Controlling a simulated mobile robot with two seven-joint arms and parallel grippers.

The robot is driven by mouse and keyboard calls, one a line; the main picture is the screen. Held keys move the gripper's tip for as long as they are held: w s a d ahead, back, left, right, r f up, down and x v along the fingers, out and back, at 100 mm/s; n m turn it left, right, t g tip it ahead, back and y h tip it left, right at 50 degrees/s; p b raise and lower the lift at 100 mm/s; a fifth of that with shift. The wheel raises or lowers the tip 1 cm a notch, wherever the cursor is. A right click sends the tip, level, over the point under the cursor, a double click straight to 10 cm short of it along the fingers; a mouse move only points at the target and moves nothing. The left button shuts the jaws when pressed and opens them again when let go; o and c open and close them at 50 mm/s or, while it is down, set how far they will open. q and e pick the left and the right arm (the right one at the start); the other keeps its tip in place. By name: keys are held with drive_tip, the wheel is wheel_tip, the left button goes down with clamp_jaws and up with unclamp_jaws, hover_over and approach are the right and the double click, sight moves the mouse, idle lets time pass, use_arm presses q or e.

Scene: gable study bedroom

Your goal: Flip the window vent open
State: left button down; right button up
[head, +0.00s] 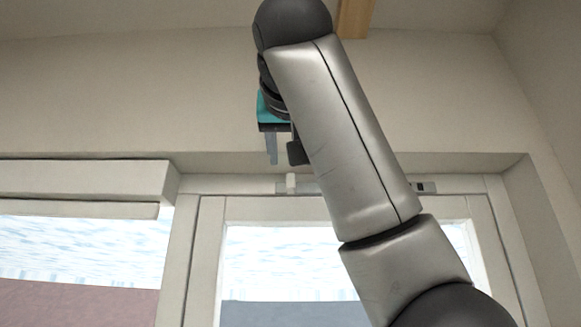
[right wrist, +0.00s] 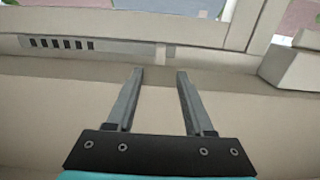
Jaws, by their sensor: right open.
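The window vent (right wrist: 100,46) is a pale strip along the top of the window frame, with a row of dark slots at its left end in the right wrist view. In the head view its slotted end (head: 425,187) shows to the right of my arm, which hides the middle. A small pale tab (head: 292,183) stands on the strip; it also shows in the right wrist view (right wrist: 161,54). My right gripper (right wrist: 160,74) is open and empty. Its fingertips point toward the tab, which appears just beyond the gap between them, apart from both fingers. My left gripper is not in view.
The window (head: 270,262) has a light frame and stands in a recess below the wall (head: 130,120). A pale boxy ledge (head: 85,182) juts out at the left of the recess. A wooden beam (head: 355,17) is at the top.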

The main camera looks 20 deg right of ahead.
sight(292, 178)
drive_tip(key=p+x, duration=0.2)
drive_tip(key=x, duration=0.4)
drive_tip(key=shift+w, duration=0.25)
drive_tip(key=shift+p+x, duration=0.45)
drive_tip(key=shift+x, duration=0.3)
clamp_jaws()
drive_tip(key=shift+d, duration=0.15)
idle(0.4)
